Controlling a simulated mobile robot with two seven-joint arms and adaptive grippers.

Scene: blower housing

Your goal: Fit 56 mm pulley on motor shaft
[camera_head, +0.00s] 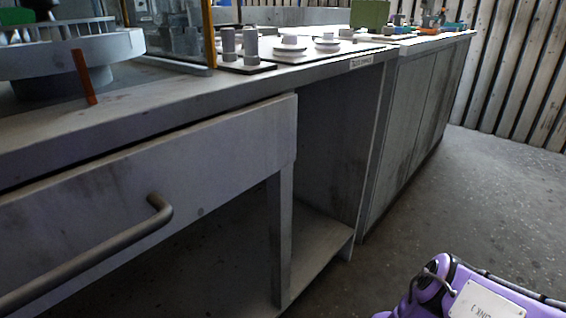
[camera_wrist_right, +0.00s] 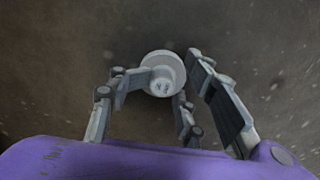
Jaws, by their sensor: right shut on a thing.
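My right gripper (camera_wrist_right: 165,92) shows in the right wrist view, shut on a pale grey round pulley (camera_wrist_right: 163,72) with a wide flange and small marks on its near face. The pulley sits between the fingertips, over the dark floor and clear of any surface. Its size cannot be read. In the head view only a purple link of my right arm shows at the bottom right; the gripper is outside that view. My left gripper is in neither view. I cannot make out a motor shaft in either view.
A grey workbench (camera_head: 130,113) with a drawer handle (camera_head: 110,250) fills the left. On it stand a finned ring-shaped part (camera_head: 70,52), an orange upright piece (camera_head: 84,77), grey cylinders (camera_head: 229,46) and stepped discs (camera_head: 327,43). The concrete floor (camera_head: 480,190) at right is clear.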

